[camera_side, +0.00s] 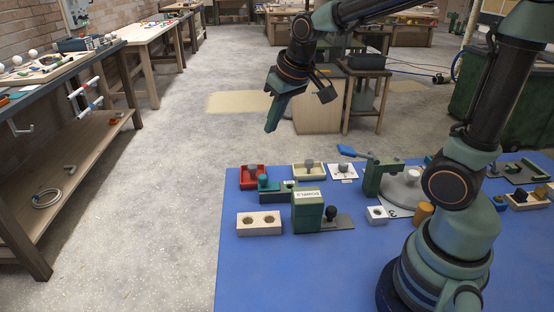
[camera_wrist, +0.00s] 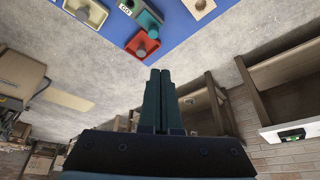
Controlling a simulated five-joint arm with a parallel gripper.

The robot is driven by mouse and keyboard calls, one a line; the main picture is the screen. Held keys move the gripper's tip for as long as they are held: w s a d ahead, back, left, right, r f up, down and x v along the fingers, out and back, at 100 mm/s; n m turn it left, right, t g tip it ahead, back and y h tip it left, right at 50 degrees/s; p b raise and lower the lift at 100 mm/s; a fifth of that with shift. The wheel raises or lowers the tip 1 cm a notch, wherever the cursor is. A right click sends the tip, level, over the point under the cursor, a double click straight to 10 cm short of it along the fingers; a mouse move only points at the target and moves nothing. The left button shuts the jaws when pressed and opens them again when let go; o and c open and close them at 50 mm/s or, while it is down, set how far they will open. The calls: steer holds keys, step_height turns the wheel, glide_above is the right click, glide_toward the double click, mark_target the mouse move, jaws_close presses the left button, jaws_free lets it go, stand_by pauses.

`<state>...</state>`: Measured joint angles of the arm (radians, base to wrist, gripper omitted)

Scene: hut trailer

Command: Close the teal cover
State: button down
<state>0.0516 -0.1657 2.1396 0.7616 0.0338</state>
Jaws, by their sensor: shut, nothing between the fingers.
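In the wrist view the teal piece (camera_wrist: 151,20) shows at the top, beside a white label. I cannot tell how far it covers the box. My gripper (camera_side: 271,127) hangs in the air beyond the table's far edge, high above the floor and apart from everything. In the wrist view my gripper's fingers (camera_wrist: 160,74) are together with nothing between them.
A red tray (camera_side: 245,184) with a grey knob touches or nearly touches the teal piece. A cream tray (camera_side: 297,176), a pale block with two holes (camera_side: 245,230) and a taller green labelled block (camera_side: 308,217) stand close by. The blue table's front (camera_side: 285,280) is clear.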

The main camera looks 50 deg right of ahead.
mark_target(279, 183)
steer(key=shift+m+g, duration=0.4)
steer(key=w+d+f, duration=0.1)
steer(key=w+f, duration=0.2)
steer(key=f, duration=0.2)
steer(key=w+d+f, duration=0.1)
steer(key=w+f, duration=0.3)
steer(key=f, duration=0.2)
steer(key=w+d+f, duration=0.1)
steer(key=w+f, duration=0.3)
steer(key=f, duration=0.2)
steer(key=shift+w, duration=0.1)
steer(key=shift+s+a, duration=0.2)
steer(key=shift+s, duration=0.8)
steer(key=shift+s+a, duration=0.15)
steer(key=shift+s, duration=0.8)
steer(key=shift+h, duration=0.3)
steer(key=s+d, duration=0.3)
steer(key=d, duration=0.1)
steer(key=shift+s, duration=0.4)
steer(key=shift+s+d, duration=0.15)
steer(key=shift+s, duration=0.1)
steer(key=shift+w, duration=0.1)
